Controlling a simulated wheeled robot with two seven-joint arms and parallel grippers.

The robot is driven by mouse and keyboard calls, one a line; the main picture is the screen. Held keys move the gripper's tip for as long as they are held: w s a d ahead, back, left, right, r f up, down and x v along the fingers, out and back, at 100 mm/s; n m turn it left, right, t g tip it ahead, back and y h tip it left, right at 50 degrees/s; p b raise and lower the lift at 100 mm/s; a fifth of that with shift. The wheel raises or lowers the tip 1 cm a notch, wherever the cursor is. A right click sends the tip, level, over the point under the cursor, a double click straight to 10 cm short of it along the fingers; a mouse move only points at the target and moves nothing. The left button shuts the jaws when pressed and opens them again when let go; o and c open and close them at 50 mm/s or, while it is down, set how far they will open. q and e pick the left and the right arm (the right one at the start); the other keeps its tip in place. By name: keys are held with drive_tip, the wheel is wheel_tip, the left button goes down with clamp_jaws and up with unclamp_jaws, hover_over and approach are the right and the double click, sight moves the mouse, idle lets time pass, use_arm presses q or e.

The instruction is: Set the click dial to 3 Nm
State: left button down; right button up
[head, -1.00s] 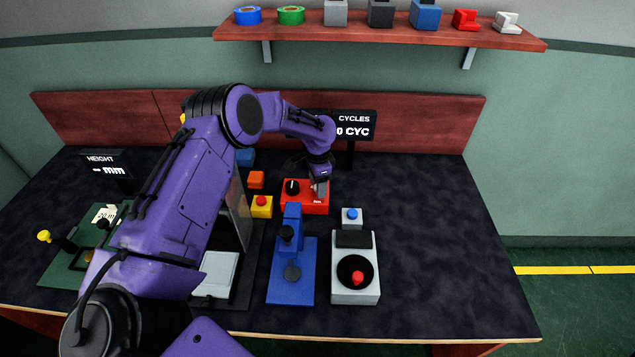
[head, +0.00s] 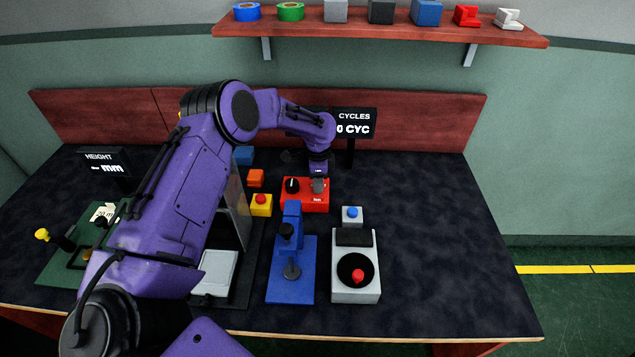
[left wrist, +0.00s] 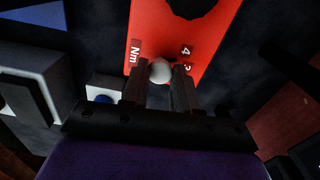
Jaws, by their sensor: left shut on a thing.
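The red box (head: 303,207) stands near the back middle of the table, with a black knob (head: 292,185) on its left part. In the left wrist view its red face (left wrist: 180,25) carries the labels "Nm", "4" and a partly covered digit that looks like "3". My left gripper (head: 318,182) is over the right part of the box. In the left wrist view its two fingers (left wrist: 160,88) are shut on a pale round dial knob (left wrist: 160,70). The dial's pointer is hidden, so its setting cannot be read. My right gripper is in no view.
A blue press-like fixture (head: 291,270) stands in front of the red box. A grey unit (head: 355,293) with a red knob is to its right, and a yellow box (head: 261,210) with a red button to the left. The right side of the table is clear.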

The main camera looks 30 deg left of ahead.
use_arm(q)
drive_tip(key=m, duration=0.5)
drive_tip(key=shift+b, duration=0.4)
idle(0.3)
drive_tip(key=c, duration=0.8)
unclamp_jaws()
drive_tip(key=shift+c, duration=0.2)
drive_tip(key=shift+r, duration=0.1)
wheel_tip(320, 180, up, 10)
drive_tip(key=b, duration=0.1)
drive_tip(key=shift+r+b, duration=0.2)
drive_tip(key=shift+b, duration=0.15)
